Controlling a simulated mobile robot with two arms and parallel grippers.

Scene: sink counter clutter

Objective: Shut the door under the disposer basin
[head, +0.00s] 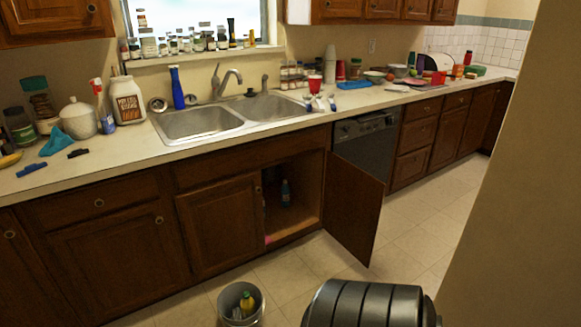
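The double sink is set in the counter, with a left basin (197,121) and a right basin (268,107). I cannot tell from here which basin has the disposer. Under the right basin, a brown wooden cabinet door (353,205) stands wide open, swung out to the right and hinged beside the dishwasher. The door under the left basin (221,222) is shut. The open cabinet (303,190) shows its inside, with a blue bottle (285,192) standing in it. Neither of my grippers is in view.
A grey bucket (228,302) with a yellow bottle (247,302) in it stands on the floor in front of the cabinets. The dishwasher (368,137) is partly behind the open door. Tiled floor (310,259) lies clear before the opening. A wall (515,220) rises at right.

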